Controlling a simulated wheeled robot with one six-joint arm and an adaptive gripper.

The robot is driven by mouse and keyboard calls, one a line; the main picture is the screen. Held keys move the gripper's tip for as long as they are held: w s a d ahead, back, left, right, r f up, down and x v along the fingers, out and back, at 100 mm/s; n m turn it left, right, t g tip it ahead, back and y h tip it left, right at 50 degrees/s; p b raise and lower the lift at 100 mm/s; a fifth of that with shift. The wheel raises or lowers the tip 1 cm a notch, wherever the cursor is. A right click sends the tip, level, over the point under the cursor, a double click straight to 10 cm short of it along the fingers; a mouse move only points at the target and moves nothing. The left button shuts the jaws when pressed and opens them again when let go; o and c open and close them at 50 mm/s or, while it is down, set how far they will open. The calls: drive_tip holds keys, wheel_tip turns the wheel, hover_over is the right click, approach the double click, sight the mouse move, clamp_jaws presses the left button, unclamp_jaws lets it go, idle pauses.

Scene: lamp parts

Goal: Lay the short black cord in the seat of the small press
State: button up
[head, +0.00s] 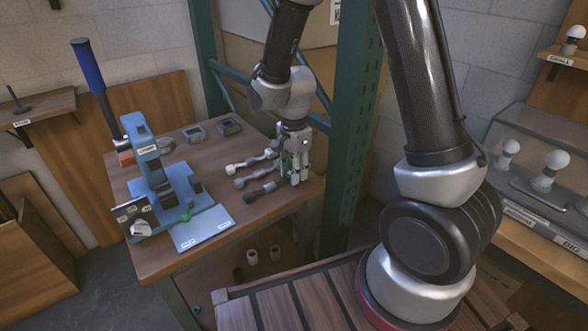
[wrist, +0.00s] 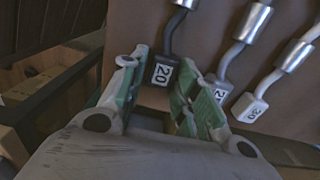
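The short black cord (head: 261,192) lies on the wooden workbench, nearest the front of three cords. In the wrist view its black end block, marked 20 (wrist: 162,73), sits between the tips of my gripper (wrist: 162,82), with a gap visible beside it. My gripper (head: 294,168) also shows in the head view, pointing down at the right ends of the cords; its green-padded fingers are open. The blue press (head: 150,160) stands on the left of the bench with its long dark-blue lever raised. Its seat cannot be made out clearly.
A grey cord (head: 255,176) and a white cord (head: 249,163) lie close behind the black one. A green steel post (head: 354,130) rises just right of my gripper.

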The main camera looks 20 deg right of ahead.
drive_tip(key=shift+o, duration=0.6)
drive_tip(key=shift+r, duration=0.3)
drive_tip(key=r, duration=0.7)
drive_tip(key=shift+s+d+r, duration=0.15)
drive_tip(key=shift+d, duration=0.15)
drive_tip(key=shift+s+n, duration=0.15)
drive_tip(key=shift+n, duration=0.75)
drive_tip(key=s+d+r+n+t, duration=0.2)
drive_tip(key=s+d+r+n, duration=0.4)
drive_tip(key=s+r, duration=0.2)
drive_tip(key=s+d+r+n+t, duration=0.2)
drive_tip(key=s+d+r+n, duration=0.4)
drive_tip(key=s+r, duration=0.3)
drive_tip(key=shift+s+d, duration=0.8)
drive_tip(key=shift+s, duration=0.1)
